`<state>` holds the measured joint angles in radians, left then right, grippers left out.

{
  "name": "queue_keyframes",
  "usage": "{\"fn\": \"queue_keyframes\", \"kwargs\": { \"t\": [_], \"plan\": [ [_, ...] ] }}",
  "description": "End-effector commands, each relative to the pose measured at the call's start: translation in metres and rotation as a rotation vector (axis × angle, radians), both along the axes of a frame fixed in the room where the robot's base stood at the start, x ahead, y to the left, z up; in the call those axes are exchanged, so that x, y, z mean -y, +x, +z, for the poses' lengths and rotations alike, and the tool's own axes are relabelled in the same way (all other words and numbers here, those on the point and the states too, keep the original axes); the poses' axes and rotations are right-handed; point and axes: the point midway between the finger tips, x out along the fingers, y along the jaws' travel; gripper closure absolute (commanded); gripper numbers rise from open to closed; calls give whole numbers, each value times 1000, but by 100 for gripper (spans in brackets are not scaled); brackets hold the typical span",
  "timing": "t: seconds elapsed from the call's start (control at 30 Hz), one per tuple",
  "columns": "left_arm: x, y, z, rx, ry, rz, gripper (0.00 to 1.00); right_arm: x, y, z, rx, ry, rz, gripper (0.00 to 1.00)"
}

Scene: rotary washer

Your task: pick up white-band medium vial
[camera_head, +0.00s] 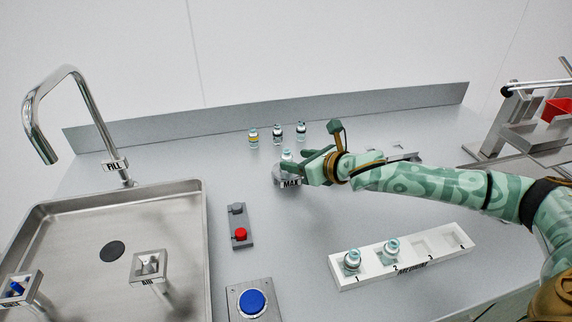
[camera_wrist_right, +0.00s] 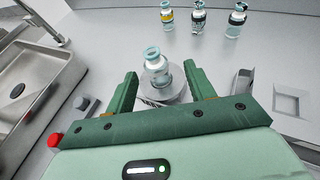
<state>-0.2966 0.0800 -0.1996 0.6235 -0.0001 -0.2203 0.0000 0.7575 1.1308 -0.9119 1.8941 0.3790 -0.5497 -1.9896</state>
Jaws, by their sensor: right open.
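A small clear vial with a teal cap and a pale, whitish band (camera_wrist_right: 156,68) stands on a round grey platform (camera_wrist_right: 165,93). In the head view this vial (camera_head: 287,155) shows just beyond my right gripper (camera_head: 308,166), on the platform with a "MAX" label (camera_head: 290,184). In the right wrist view my right gripper (camera_wrist_right: 159,75) is open, its two green fingers on either side of the vial with gaps visible. The lower part of the platform is partly hidden by the gripper. My left gripper is not in view.
Three vials stand behind: yellow-banded (camera_head: 253,138) and two dark-banded (camera_head: 277,134) (camera_head: 301,130). A white numbered rack (camera_head: 440,262) holds vials in slots 1 (camera_head: 352,260) and 2 (camera_head: 391,248). A sink (camera_head: 190,240), red-button box (camera_head: 238,226) and blue button (camera_head: 252,303) are left.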

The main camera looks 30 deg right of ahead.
Motion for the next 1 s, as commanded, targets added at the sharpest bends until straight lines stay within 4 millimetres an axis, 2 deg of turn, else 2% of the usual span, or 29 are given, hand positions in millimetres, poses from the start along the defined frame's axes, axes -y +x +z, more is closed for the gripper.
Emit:
{"fn": "queue_keyframes", "kwargs": {
  "t": [0.03,0.2,0.3,0.5,0.53,0.7,1.0],
  "plan": [
    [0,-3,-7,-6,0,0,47,-4,7,-8,-2,4,0,46],
    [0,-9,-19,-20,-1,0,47,-13,31,-19,-4,3,-1,46],
    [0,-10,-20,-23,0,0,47,-15,37,-20,-3,2,0,46],
    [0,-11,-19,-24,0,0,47,-15,38,-18,-2,0,0,46],
    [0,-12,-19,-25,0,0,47,-15,38,-18,-2,0,0,49],
    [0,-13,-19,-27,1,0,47,-15,38,-18,-2,0,0,93],
    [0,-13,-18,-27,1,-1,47,-15,38,-17,-1,1,0,94]
  ]
}}
